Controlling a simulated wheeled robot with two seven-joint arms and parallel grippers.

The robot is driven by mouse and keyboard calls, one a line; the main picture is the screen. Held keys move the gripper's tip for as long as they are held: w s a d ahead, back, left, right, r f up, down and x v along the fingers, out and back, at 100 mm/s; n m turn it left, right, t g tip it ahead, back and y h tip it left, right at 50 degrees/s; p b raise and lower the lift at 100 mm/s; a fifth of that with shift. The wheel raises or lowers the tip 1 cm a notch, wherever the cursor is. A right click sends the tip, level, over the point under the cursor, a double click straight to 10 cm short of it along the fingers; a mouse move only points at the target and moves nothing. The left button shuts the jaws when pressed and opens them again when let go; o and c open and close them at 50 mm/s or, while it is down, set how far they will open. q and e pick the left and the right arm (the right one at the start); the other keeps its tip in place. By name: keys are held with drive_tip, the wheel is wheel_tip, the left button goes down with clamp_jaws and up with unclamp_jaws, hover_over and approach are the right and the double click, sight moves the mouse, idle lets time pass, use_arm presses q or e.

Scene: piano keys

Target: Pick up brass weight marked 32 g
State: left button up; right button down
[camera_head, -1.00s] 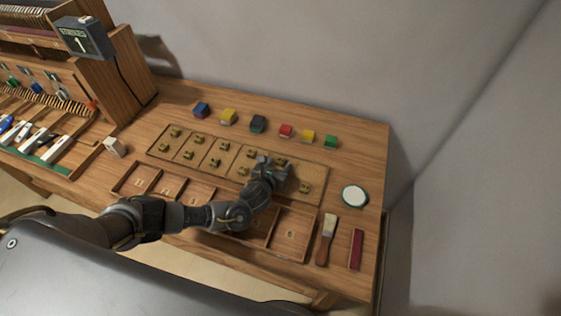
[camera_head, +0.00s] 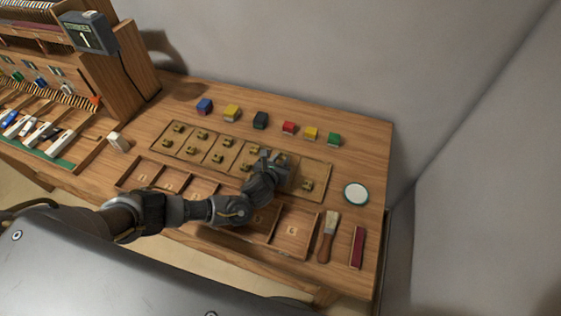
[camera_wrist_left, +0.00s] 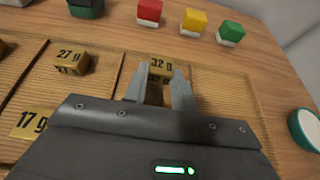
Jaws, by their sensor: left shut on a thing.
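The brass weight marked 32 g (camera_wrist_left: 160,66) shows in the left wrist view between the fingertips of my left gripper (camera_wrist_left: 160,84). The fingers are shut on it. Its top and upper front face show; its lower part is hidden by the fingers. In the head view my left gripper (camera_head: 274,162) is over the right part of the weight tray (camera_head: 318,173), and hides the weight there. I cannot tell whether the weight touches the tray floor. My right gripper is not in view.
Weights marked 27 g (camera_wrist_left: 71,60) and 17 g (camera_wrist_left: 30,123) sit nearby. Coloured blocks, including a red one (camera_head: 289,128), line the back. A round dish (camera_head: 355,194), brush (camera_head: 328,235) and dark red bar (camera_head: 357,247) lie at right. An empty divided tray (camera_head: 293,232) is in front.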

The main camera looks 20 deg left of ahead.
use_arm(q)
drive_tip(key=s+a+r+b, duration=0.2)
drive_tip(key=s+a+r, duration=0.7)
drive_tip(key=a+r, duration=0.1)
drive_tip(key=shift+a+r, duration=0.4)
drive_tip(key=shift+r, duration=0.5)
drive_tip(key=shift+s, duration=0.1)
